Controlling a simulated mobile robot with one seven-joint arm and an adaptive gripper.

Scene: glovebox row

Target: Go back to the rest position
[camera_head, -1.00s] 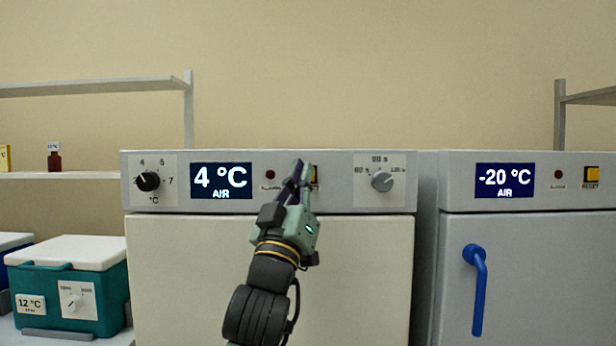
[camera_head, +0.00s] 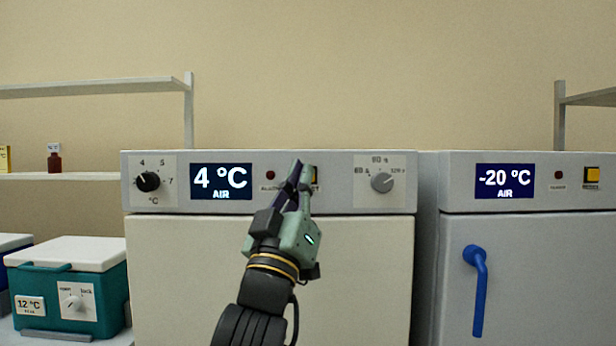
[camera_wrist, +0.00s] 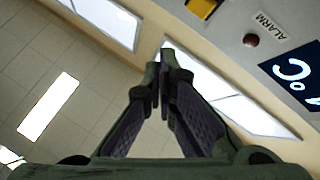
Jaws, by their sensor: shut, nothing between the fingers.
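My gripper (camera_head: 297,178) points upward in front of the control panel (camera_head: 240,204) of the 4 °C unit. Its fingers are shut with nothing between them. In the wrist view the fingertips (camera_wrist: 167,55) meet, and both dark finger pads show. The yellow button (camera_head: 315,173) of this panel is partly hidden behind the fingers; it also shows in the wrist view (camera_wrist: 202,8). I cannot tell from the head view how far the fingertips are from the panel; in the wrist view they are apart from the button.
The panel carries a black dial (camera_head: 148,181), a 4 °C display (camera_head: 221,181) and a grey timer knob (camera_head: 382,182). To the right stands a -20 °C unit with a blue handle (camera_head: 477,290). A teal cooler box (camera_head: 100,308) is at left. Shelves (camera_head: 90,88) hang above it.

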